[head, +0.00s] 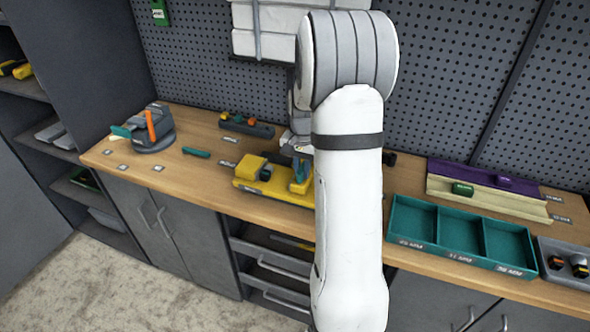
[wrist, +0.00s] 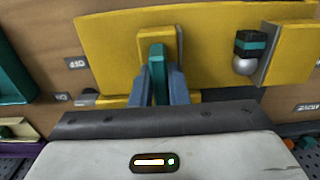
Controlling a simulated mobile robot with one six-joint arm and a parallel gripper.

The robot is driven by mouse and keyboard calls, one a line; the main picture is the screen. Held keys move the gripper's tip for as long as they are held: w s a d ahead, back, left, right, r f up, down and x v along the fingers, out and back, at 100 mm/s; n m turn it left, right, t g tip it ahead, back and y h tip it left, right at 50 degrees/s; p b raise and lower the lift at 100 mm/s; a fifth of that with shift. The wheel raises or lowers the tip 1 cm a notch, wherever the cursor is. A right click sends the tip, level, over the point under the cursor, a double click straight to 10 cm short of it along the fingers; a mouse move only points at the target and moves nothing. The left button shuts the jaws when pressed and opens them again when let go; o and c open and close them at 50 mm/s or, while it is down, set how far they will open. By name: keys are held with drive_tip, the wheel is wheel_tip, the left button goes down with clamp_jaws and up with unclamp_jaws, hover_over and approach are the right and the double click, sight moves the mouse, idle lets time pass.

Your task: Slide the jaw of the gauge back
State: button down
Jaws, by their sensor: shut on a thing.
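The yellow gauge (head: 280,193) lies on the wooden bench, partly hidden behind my white arm in the head view. In the wrist view its yellow base (wrist: 110,38) spans the top. The gauge's jaw (wrist: 145,42) carries an upright teal tab (wrist: 157,62). My gripper (wrist: 158,90) is shut on this tab, one blue-grey finger on each side. In the head view my gripper (head: 300,158) is over the gauge's right part. A fixed yellow block (wrist: 291,52) stands at the other end. A silver ball with a black and teal piece (wrist: 249,48) sits beside that block, apart from the jaw.
A teal three-part tray (head: 462,236) and yellow and purple rails (head: 480,190) lie to the right. A grey vise-like device (head: 150,130), a teal piece (head: 196,152) and a dark holder (head: 246,125) are to the left. Pegboard stands behind the bench.

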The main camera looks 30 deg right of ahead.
drive_tip(key=shift+s+d, duration=0.15)
drive_tip(key=c, duration=1.5)
unclamp_jaws()
drive_tip(key=shift+s+d, duration=0.1)
drive_tip(key=shift+o, duration=0.5)
drive_tip(key=shift+r, duration=0.1)
wheel_tip(320, 180, up, 8)
drive_tip(key=shift+f+b, duration=0.25)
drive_tip(key=shift+b, duration=0.3)
